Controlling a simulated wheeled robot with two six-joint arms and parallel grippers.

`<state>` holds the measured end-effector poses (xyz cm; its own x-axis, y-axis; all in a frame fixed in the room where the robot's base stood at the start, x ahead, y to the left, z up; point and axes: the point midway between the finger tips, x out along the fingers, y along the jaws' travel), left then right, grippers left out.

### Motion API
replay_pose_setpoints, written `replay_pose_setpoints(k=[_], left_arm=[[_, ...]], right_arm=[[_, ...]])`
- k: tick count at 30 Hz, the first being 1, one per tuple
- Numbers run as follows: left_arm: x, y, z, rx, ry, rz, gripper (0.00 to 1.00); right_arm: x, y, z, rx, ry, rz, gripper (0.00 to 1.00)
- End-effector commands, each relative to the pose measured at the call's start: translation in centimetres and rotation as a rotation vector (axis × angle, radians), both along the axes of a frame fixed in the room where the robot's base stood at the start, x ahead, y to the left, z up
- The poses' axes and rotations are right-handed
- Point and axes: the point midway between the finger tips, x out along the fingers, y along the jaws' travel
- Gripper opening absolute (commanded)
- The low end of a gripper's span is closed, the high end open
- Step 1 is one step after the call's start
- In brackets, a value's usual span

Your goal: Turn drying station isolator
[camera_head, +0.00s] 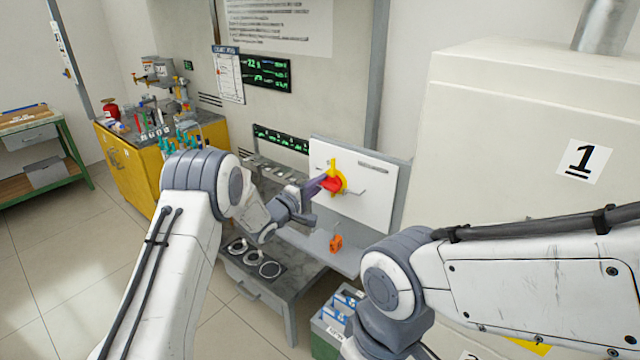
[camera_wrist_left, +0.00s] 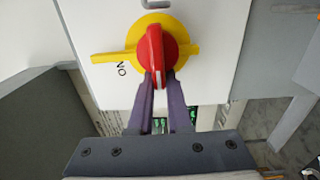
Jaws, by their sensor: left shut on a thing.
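The isolator is a red handle (camera_head: 331,184) on a yellow plate (camera_head: 340,174), mounted on a white panel (camera_head: 370,205) right of centre in the head view. In the left wrist view the red handle (camera_wrist_left: 156,48) stands out from the yellow plate (camera_wrist_left: 188,51), and an "ON" mark shows to its left, turned in the picture. My left gripper (camera_head: 318,186) reaches the handle from the left. Its two purple fingers (camera_wrist_left: 159,85) are shut on the handle's end, one on each side. My right arm is at the lower right, but its gripper is out of sight.
A small orange object (camera_head: 336,243) sits below the panel. A grey bench (camera_head: 283,292) with several rings stands under my left arm. A green crate (camera_head: 325,343) is on the floor. A large white cabinet (camera_head: 515,130) marked 1 fills the right side.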

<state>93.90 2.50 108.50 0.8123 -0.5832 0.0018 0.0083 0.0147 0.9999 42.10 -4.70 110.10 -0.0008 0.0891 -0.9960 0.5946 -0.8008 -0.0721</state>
Motion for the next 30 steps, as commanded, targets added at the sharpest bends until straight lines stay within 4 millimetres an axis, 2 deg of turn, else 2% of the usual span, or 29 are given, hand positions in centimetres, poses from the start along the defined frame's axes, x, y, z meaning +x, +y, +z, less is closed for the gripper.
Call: replay_pose_setpoints(k=[1, 7, 8, 9, 10, 26, 30], left_arm=[[-0.5, -0.6, -0.7, 0.004, 0.013, -0.016, 0.00], [-0.4, -0.6, -0.6, 0.004, 0.012, -0.016, 0.00], [-0.5, -0.6, -0.6, 0.004, 0.012, -0.016, 0.24], [-0.4, -0.6, -0.6, 0.004, 0.012, -0.016, 0.39], [-0.4, -0.6, -0.6, 0.004, 0.010, -0.017, 0.46], [-0.2, -0.2, -0.2, 0.003, 0.003, -0.008, 0.46], [-0.9, 0.4, -0.2, 0.003, 0.003, -0.006, 0.46]], right_arm=[[0.0, 0.0, 0.0, 0.000, 0.000, 0.000, 0.50], [0.0, 0.0, 0.0, 0.000, 0.000, 0.000, 0.50], [0.0, 0.0, 0.0, 0.000, 0.000, 0.000, 0.50], [0.0, 0.0, 0.0, 0.000, 0.000, 0.000, 0.50], [0.0, 0.0, 0.0, 0.000, 0.000, 0.000, 0.50], [0.0, 0.0, 0.0, 0.000, 0.000, 0.000, 0.50], [0.0, 0.0, -0.4, 0.000, 0.000, 0.000, 0.50]])
